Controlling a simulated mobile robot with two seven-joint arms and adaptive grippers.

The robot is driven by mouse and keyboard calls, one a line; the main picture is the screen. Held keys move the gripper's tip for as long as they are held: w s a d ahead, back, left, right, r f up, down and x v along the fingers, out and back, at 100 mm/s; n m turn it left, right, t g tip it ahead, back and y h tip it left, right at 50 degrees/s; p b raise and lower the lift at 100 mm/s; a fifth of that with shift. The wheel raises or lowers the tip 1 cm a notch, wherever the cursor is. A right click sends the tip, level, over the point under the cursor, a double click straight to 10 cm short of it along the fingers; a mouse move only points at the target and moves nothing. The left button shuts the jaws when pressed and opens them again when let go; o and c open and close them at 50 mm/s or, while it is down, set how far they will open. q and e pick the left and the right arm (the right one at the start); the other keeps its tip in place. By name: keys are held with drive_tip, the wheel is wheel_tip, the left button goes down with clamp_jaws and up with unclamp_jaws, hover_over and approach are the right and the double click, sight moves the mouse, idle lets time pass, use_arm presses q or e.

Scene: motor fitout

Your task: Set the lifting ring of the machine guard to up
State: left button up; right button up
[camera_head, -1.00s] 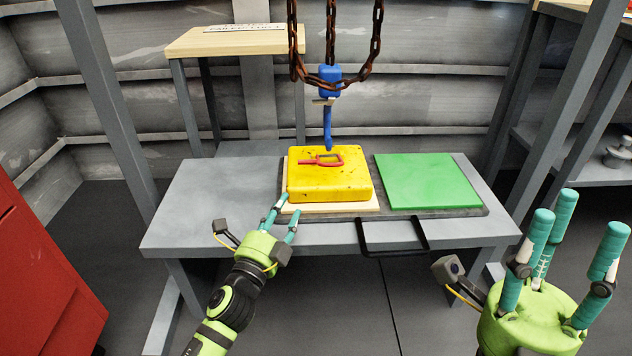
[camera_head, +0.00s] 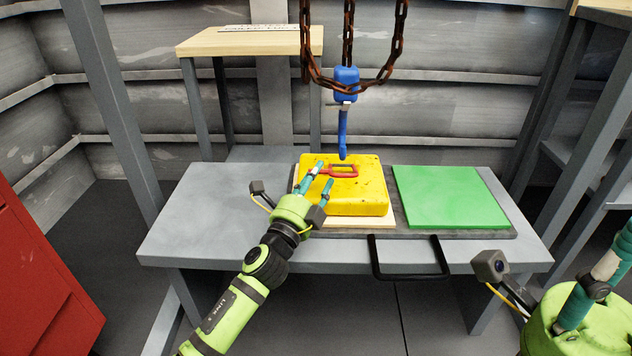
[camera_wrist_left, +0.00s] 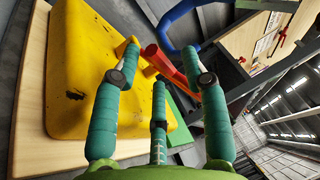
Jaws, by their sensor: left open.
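The yellow machine guard (camera_head: 362,196) sits on a pale board on the grey table. Its red lifting ring (camera_head: 345,176) lies low over the top face in the head view. My left gripper (camera_head: 324,174) is open at the left end of the ring, over the guard's top. In the left wrist view, the red ring (camera_wrist_left: 166,62) shows between the spread teal fingers (camera_wrist_left: 160,85), with the yellow guard (camera_wrist_left: 88,60) on the left. I cannot tell whether a finger touches the ring. My right gripper (camera_head: 598,285) is partly cut off at the lower right, with its fingers apart and empty.
A blue hook (camera_head: 343,135) hangs on rusty chains (camera_head: 348,40) just above the guard. A green plate (camera_head: 450,197) lies to its right. A black handle (camera_head: 410,275) projects from the table's front edge. The table's left part (camera_head: 215,220) is clear.

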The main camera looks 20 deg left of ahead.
use_arm(q)
clamp_jaws()
